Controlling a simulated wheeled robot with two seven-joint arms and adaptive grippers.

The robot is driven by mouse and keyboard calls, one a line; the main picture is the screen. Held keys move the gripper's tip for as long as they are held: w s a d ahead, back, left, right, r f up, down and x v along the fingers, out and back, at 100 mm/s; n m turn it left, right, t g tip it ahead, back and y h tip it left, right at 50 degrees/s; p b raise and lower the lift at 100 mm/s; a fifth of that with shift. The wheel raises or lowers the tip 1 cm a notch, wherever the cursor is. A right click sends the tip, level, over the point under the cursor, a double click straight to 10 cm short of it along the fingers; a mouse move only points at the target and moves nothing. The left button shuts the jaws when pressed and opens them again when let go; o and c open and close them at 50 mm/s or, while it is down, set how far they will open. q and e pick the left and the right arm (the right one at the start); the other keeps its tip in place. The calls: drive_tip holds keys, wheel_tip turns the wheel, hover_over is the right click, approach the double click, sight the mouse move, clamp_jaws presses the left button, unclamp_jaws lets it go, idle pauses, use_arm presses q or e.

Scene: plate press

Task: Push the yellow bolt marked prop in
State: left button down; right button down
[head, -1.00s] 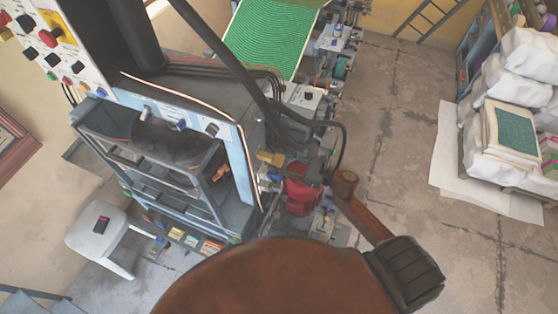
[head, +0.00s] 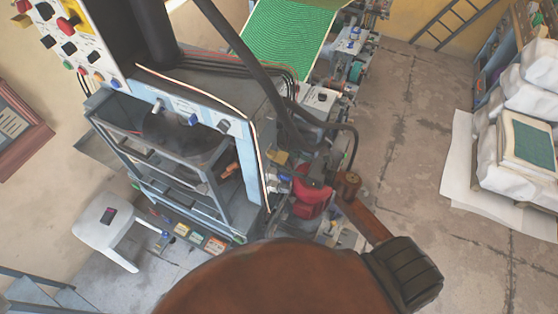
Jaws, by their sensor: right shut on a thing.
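A small yellow piece (head: 278,157), which looks like the bolt marked prop, shows on the right side of the press, just above a red housing. Its lettering is too small to read. My right arm reaches in from the bottom right. My right gripper (head: 296,176) is small and dark against the machine, at the yellow bolt and shut on it. The fingers and the bolt's inner end are partly hidden among dark parts, so I cannot tell how deep the bolt sits. My left gripper is not in view.
The press (head: 235,185) has a grey frame and a panel of knobs. The red housing (head: 312,200) and black hoses crowd the space by my right wrist. A white stool (head: 103,222) stands left. Open floor (head: 405,150) lies right, before white sacks (head: 530,75).

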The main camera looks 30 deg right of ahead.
drive_tip(key=c, duration=1.5)
unclamp_jaws()
drive_tip(key=shift+s+d, duration=0.1)
drive_tip(key=o, duration=0.4)
drive_tip(key=shift+s+d, duration=0.15)
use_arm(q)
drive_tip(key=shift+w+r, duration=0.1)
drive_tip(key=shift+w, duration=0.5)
use_arm(e)
drive_tip(key=v, duration=1.1)
drive_tip(key=shift+s+d, duration=0.15)
drive_tip(key=shift+s, duration=0.1)
